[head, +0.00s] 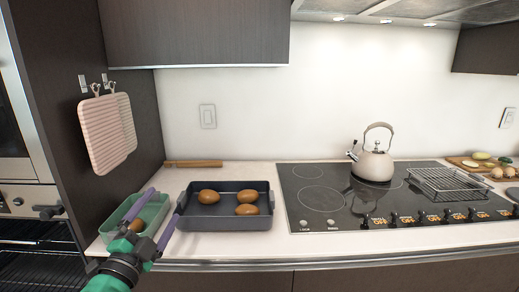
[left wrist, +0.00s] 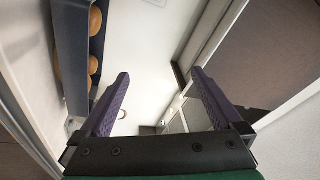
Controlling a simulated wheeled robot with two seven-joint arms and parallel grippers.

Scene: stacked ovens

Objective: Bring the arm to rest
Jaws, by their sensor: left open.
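My left gripper (head: 165,203) is at the lower left of the head view, over the counter's front-left part. Its two purple fingers are apart with nothing between them; the left wrist view shows the same open, empty fingers (left wrist: 160,92). The fingers are beside the left end of a dark tray (head: 227,222) and in front of a green container (head: 156,214), partly hiding it. I cannot tell whether they touch either one. The tray also shows at the left of the left wrist view (left wrist: 72,75). My right gripper is in neither view.
Three brown items (head: 247,196) lie in the tray; another brown item (head: 137,225) shows in the green container. A rolling pin (head: 193,163) lies behind. A kettle (head: 373,166) and a wire rack (head: 445,183) stand on the cooktop (head: 320,212). Ovens (head: 22,200) stand at left.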

